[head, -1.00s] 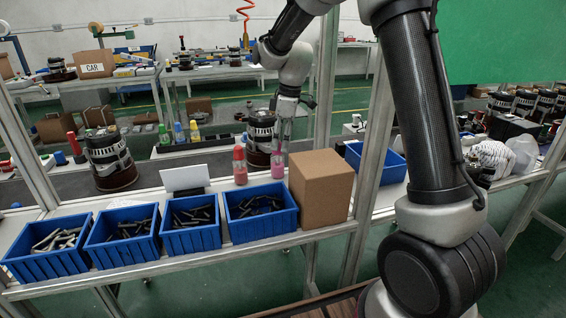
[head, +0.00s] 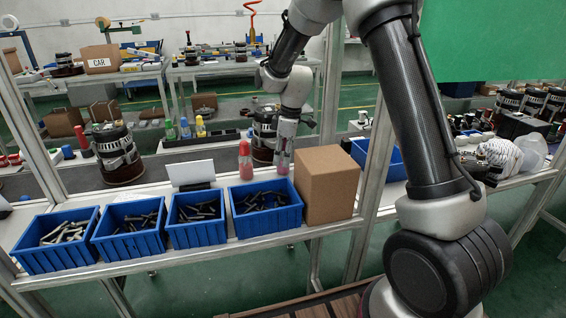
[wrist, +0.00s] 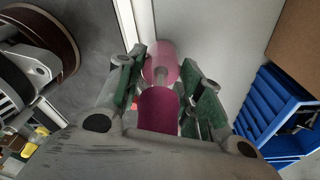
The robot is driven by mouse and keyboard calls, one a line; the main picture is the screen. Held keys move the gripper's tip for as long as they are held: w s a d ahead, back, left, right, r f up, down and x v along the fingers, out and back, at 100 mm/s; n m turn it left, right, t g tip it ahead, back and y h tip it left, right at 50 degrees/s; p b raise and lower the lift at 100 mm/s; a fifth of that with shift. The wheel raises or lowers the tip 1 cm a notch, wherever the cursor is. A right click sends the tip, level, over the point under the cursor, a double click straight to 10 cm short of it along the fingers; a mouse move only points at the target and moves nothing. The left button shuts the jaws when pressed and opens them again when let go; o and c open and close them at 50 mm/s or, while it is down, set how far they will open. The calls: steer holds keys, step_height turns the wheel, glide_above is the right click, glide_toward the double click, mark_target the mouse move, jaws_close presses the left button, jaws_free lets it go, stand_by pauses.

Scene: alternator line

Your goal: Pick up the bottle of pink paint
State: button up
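The pink paint bottle (wrist: 160,66) stands upright on the shelf, with its darker pink cap (wrist: 159,108) nearest my wrist camera. In the head view the bottle (head: 283,168) shows under my gripper, its top hidden by the fingers. My gripper (head: 284,150) points down over it. In the wrist view my gripper (wrist: 167,88) has its green-padded fingers on either side of the bottle. They look open, with narrow gaps beside the bottle. A similar bottle with a red cap (head: 245,160) stands to the left on the shelf.
A cardboard box (head: 327,185) stands close to the right of the bottle. Several blue bins (head: 265,222) of metal parts line the shelf's front edge. A white card (head: 191,173) stands behind them. An alternator (head: 264,135) sits behind the bottle. A metal post rises right of the box.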

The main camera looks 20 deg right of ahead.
steer(key=c, duration=0.4)
